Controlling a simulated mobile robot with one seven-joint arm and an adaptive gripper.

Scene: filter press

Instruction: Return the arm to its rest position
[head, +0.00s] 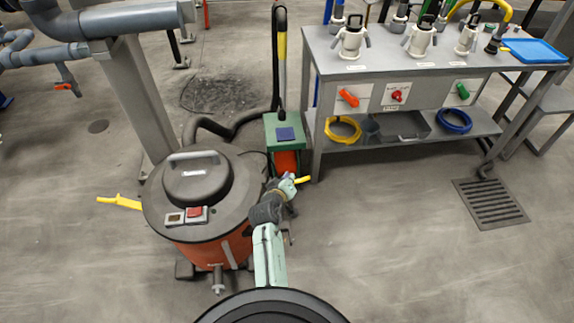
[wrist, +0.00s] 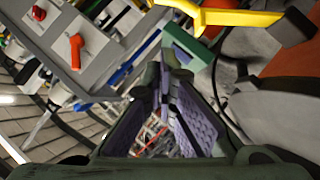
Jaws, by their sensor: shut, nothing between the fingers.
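My arm reaches forward from the bottom middle of the head view. My gripper (head: 287,186) is at its end, beside the right side of the orange drum vacuum (head: 208,248). In the wrist view, my gripper's fingers (wrist: 170,72) come together at their tips with nothing held between them. A yellow handle (head: 302,180) shows just right of the gripper in the head view. It crosses the top of the wrist view (wrist: 235,17), apart from the fingertips. Part of the vacuum's right side is hidden behind my arm.
A grey bench (head: 395,58) with several pale fittings and a blue tray (head: 533,51) stands at the upper right. Its front carries an orange handle (head: 348,98). A green box (head: 285,131) stands beyond my gripper. Open floor lies right of my arm, with a drain grate (head: 491,203).

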